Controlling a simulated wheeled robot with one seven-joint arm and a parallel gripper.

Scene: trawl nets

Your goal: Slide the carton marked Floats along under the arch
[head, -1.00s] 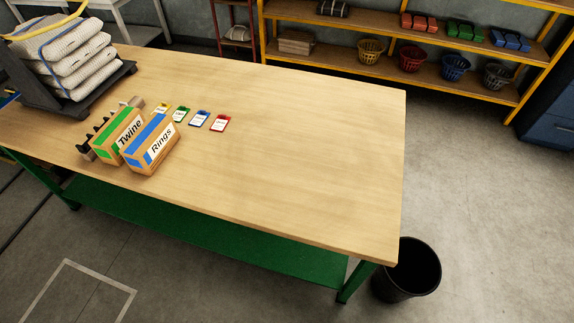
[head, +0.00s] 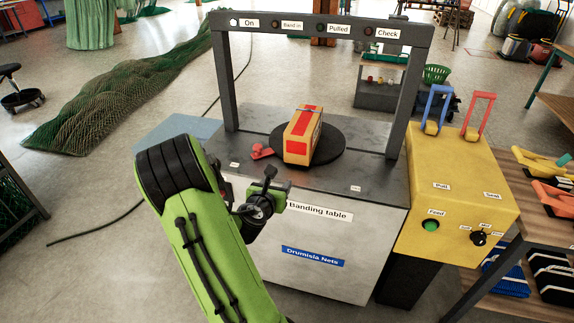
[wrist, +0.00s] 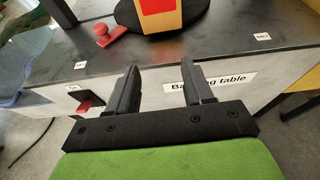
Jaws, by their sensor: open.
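A brown carton with red bands (head: 302,136) stands on a black round disc (head: 330,146) on the banding table (head: 368,170); no Floats name is readable on it. Its lower part also shows at the top of the wrist view (wrist: 165,14). The dark grey arch (head: 221,75) spans the table; the carton sits about beneath its bar, nearer the front. My gripper (head: 272,188) is at the table's front edge, left of centre, apart from the carton. In the wrist view my gripper (wrist: 158,80) is open and empty, its fingers pointing toward the table front.
A red knob-like part (head: 262,151) lies left of the carton. A yellow cabinet (head: 455,190) with a blue lever (head: 436,105), a red lever (head: 480,115) and a green button (head: 431,225) adjoins the right. The arch's On lamp (head: 234,22) looks lit. Green netting (head: 110,100) lies on the floor.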

